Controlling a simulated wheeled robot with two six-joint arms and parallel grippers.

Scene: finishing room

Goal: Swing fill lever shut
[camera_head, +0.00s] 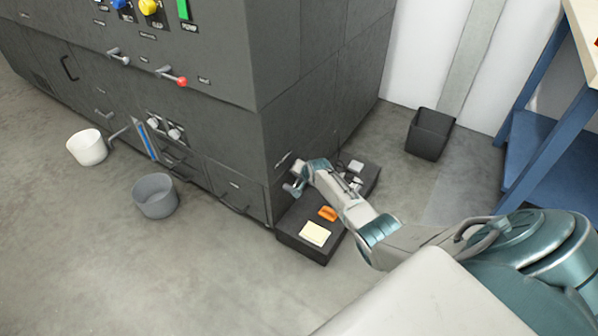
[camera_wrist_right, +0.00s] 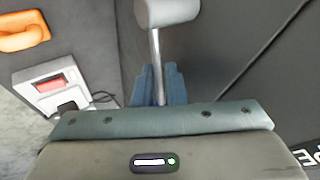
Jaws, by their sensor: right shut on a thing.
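My right gripper (camera_head: 293,187) is at the right side face of the big dark grey machine (camera_head: 300,120), low down. In the right wrist view my right gripper (camera_wrist_right: 159,85) has its blue-grey fingers closed around the thin metal rod of a lever (camera_wrist_right: 157,50). The lever's pale grey cylindrical knob (camera_wrist_right: 166,10) sticks out beyond the fingers at the top of that view. The lever's pivot is hidden behind the gripper body, and its label cannot be read. In the head view the gripper mostly hides the lever. My left gripper is not in view.
A black bin (camera_head: 430,134), blue-framed bench (camera_head: 545,150), grey bucket (camera_head: 154,196) and white bucket (camera_head: 87,148) stand around.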

